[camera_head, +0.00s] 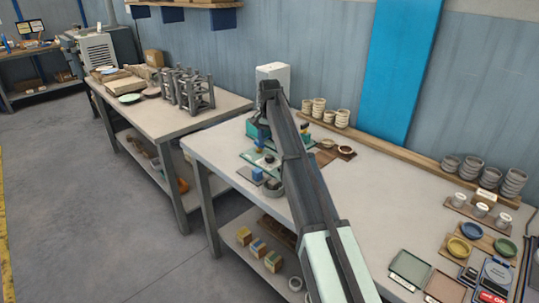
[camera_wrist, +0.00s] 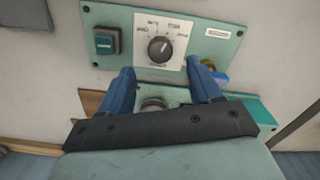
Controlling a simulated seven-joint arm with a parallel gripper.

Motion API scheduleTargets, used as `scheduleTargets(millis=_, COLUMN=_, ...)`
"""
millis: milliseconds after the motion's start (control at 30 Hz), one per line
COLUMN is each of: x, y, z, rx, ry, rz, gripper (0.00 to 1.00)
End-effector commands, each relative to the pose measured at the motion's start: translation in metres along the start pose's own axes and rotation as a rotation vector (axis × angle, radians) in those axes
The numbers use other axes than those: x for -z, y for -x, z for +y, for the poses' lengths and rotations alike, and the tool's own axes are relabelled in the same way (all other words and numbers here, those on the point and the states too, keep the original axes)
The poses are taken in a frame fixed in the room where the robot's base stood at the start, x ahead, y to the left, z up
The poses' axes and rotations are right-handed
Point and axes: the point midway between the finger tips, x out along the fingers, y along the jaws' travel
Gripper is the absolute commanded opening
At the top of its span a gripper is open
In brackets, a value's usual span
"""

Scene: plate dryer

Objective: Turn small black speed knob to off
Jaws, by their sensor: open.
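The small black speed knob (camera_wrist: 159,49) sits on a white dial plate (camera_wrist: 175,33) with printed marks. The dial is on a green control panel (camera_wrist: 233,50) in the wrist view. The knob's pointer is tilted up to the right; the lettering is too blurred to read. My gripper (camera_wrist: 163,72) is open, its two blue fingers pointing at the panel. The fingertips are spread to either side, just below the knob in the picture, and nothing is between them on the knob. In the head view my arm covers much of the panel area.
A square teal button (camera_wrist: 107,40) is left of the knob, and a blue and yellow part (camera_wrist: 212,72) is by the right finger. A grey round part (camera_wrist: 153,104) lies below. In the head view, cups (camera_head: 327,112) stand behind and small dishes (camera_head: 458,248) lie at right.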

Motion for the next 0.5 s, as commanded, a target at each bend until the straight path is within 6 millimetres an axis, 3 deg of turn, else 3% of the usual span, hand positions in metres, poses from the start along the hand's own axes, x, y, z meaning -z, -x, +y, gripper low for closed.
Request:
scheduleTargets(millis=200, x=-0.001, y=-0.036, z=0.001, rx=0.0, ry=-0.001, rz=-0.001, gripper=0.63)
scheduleTargets(millis=500, x=0.0, y=-0.058, z=0.0, rx=0.001, ry=-0.001, rz=0.0, gripper=0.63)
